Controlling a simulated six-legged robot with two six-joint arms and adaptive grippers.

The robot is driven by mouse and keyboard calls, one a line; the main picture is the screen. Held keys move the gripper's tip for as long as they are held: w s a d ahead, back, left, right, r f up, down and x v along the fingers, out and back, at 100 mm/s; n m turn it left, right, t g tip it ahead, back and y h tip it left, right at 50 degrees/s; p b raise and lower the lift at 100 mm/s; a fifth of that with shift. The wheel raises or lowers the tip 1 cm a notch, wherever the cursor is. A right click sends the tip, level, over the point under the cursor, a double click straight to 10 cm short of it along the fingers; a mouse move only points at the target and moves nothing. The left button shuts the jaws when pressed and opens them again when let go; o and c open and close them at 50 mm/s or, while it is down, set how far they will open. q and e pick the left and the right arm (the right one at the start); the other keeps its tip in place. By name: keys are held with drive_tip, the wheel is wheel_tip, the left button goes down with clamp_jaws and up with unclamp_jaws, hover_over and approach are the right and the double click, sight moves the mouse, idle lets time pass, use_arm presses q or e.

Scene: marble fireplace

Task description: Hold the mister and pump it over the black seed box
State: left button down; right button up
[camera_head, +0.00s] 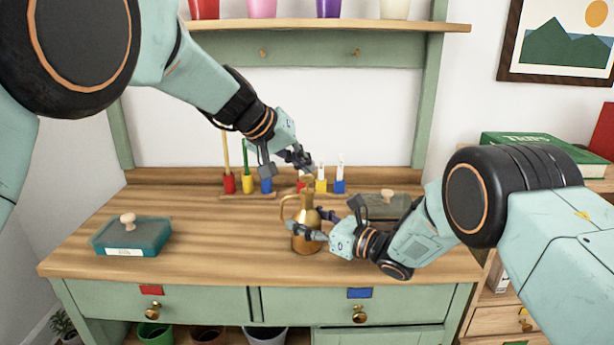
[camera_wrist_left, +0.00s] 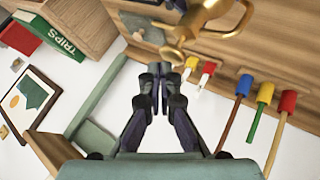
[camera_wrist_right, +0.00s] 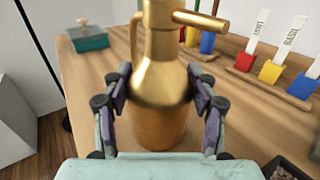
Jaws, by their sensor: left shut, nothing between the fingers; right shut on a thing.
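The brass mister (camera_head: 303,243) is upright near the middle of the tabletop, its handle to the left. Whether its base touches the wood is hard to tell. My right gripper (camera_head: 320,224) is shut around its body from the right; the right wrist view shows a finger on each side of the mister (camera_wrist_right: 160,92). My left gripper (camera_head: 306,162) is shut and empty, above and behind the mister's top; its closed fingertips show in the left wrist view (camera_wrist_left: 157,72).
A teal box with a knob (camera_head: 132,240) stands at the left. A stand with red, yellow and blue tools (camera_head: 247,184) and a holder with labelled markers (camera_head: 321,186) stand at the back. A shelf (camera_head: 330,25) overhangs the back.

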sight(304, 177)
use_arm(q)
drive_tip(key=shift+f, duration=0.9)
idle(1.4)
drive_tip(key=shift+r, duration=1.35)
drive_tip(key=shift+r, duration=2.5)
wheel_tip(304, 177, up, 4)
drive_tip(key=shift+f, duration=0.1)
idle(0.5)
drive_tip(key=shift+f, duration=0.1)
